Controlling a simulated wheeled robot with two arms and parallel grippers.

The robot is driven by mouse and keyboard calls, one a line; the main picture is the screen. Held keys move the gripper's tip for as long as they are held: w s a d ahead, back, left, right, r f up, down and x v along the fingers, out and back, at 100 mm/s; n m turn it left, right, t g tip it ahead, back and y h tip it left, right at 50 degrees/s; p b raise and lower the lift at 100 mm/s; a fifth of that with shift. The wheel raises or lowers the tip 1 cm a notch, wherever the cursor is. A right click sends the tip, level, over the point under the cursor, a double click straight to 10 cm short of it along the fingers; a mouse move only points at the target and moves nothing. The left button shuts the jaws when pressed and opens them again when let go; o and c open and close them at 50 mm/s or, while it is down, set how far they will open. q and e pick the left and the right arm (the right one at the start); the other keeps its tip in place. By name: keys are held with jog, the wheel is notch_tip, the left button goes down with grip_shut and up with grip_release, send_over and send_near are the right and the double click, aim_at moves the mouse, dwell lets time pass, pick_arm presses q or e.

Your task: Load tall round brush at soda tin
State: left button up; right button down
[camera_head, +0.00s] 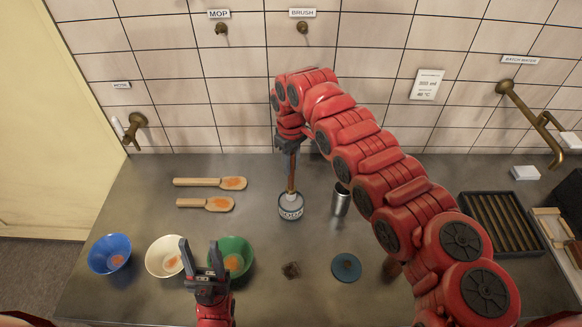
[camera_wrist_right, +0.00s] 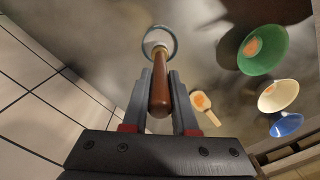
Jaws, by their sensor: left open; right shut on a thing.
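The tall round brush (camera_head: 292,174) has a long brown wooden handle and hangs upright from my right gripper (camera_head: 290,148), which is shut on the upper handle. In the right wrist view the handle (camera_wrist_right: 160,95) lies between the fingers of that gripper (camera_wrist_right: 160,80). The pale soda tin (camera_head: 291,208), with dark lettering, stands on the counter directly below. The brush's lower end is at the tin's mouth; its bristles are hidden, and I cannot tell how deep they sit. The tin's round rim also shows in the wrist view (camera_wrist_right: 160,34). My left gripper (camera_head: 203,253) is open and empty near the bowls.
Blue (camera_head: 109,254), cream (camera_head: 165,256) and green (camera_head: 233,257) bowls stand at front left, orange powder inside. Two wooden scoops (camera_head: 210,183) lie behind them. A metal cup (camera_head: 341,199) stands right of the tin.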

jog(key=shift+r, duration=2.5)
